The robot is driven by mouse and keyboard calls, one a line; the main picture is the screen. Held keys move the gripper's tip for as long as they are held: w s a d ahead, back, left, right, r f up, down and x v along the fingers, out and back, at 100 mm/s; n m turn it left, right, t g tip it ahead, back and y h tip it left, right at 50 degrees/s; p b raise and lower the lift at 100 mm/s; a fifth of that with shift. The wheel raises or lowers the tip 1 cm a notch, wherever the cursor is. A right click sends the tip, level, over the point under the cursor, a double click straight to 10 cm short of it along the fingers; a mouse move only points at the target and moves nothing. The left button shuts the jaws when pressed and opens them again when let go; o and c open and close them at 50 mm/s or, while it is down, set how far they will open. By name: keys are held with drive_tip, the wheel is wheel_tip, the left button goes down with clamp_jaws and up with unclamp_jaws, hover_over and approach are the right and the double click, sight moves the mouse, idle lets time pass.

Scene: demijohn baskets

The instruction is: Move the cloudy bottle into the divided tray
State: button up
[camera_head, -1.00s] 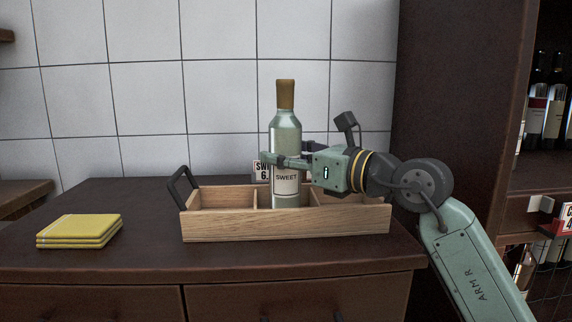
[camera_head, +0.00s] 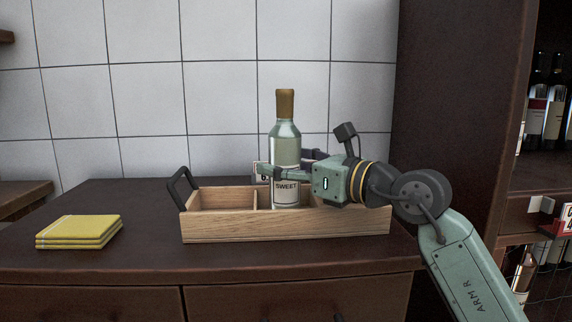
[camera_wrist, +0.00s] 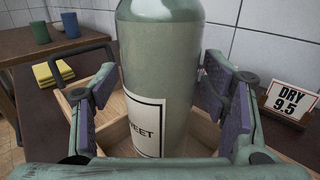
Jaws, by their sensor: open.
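The cloudy bottle (camera_head: 285,150) is pale green with a tan cap and a label reading SWEET. It stands upright in the middle compartment of the wooden divided tray (camera_head: 285,228), its lower part hidden by the front wall. In the wrist view the bottle (camera_wrist: 160,60) fills the middle, between the fingers. My gripper (camera_head: 284,172) is around the bottle at label height, reaching in from the right. Its fingers (camera_wrist: 165,105) are spread, with a gap visible on both sides of the bottle.
Yellow folded cloths (camera_head: 78,232) lie on the dark counter left of the tray. A black handle (camera_head: 180,186) rises at the tray's left end. A dark shelf with bottles (camera_head: 555,110) is at right.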

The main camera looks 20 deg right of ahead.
drive_tip(key=shift+r, duration=0.1)
drive_tip(key=v, duration=1.2)
drive_tip(key=shift+b, duration=0.35)
drive_tip(key=shift+s, duration=0.1)
